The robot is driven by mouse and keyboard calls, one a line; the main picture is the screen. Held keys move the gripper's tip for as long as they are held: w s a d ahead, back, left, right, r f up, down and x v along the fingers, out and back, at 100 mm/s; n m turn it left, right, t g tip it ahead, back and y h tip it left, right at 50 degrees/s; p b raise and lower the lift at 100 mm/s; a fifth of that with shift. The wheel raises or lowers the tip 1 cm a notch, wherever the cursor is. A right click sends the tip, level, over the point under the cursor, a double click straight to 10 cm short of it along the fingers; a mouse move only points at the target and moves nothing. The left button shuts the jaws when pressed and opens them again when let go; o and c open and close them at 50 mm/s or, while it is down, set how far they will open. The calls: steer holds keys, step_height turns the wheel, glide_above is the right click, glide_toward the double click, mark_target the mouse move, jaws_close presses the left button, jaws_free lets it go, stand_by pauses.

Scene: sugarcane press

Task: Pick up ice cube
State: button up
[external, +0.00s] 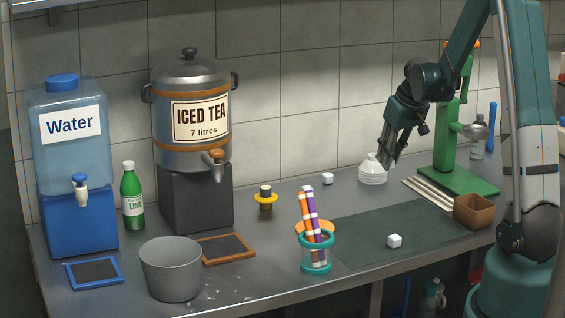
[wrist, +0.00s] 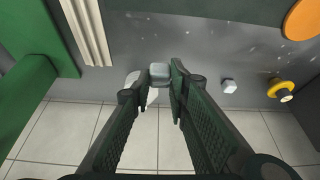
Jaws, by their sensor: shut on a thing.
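The held cube is hard to make out in the external view. A second ice cube (external: 327,178) sits on the counter near the wall; it also shows in the wrist view (wrist: 229,86). A third ice cube (external: 394,240) lies on the dark green mat (external: 360,250).
A green press (external: 455,150) and pale cane sticks (external: 430,193) stand right of my gripper, with a brown box (external: 473,211). A teal cup (external: 316,258) of striped straws, a grey bucket (external: 171,270), the iced tea urn (external: 192,110) and the water dispenser (external: 72,160) are farther left.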

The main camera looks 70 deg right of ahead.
steer(key=shift+a+r, duration=0.15)
steer(key=shift+a, duration=0.05)
stand_by(0.6)
steer(key=s+a+b, duration=0.2)
steer(key=a+b, duration=0.1)
steer(key=a, duration=1)
steer(key=shift+s+a+r+m+b, duration=0.15)
steer(key=shift+s+a+m+b, duration=0.05)
steer(key=shift+a+m+b, duration=0.1)
steer(key=shift+f+b, duration=0.75)
steer(key=shift+f, duration=2.2)
steer(key=shift+f+b, duration=0.6)
steer(key=shift+f, duration=1.45)
steer(key=shift+f, duration=0.2)
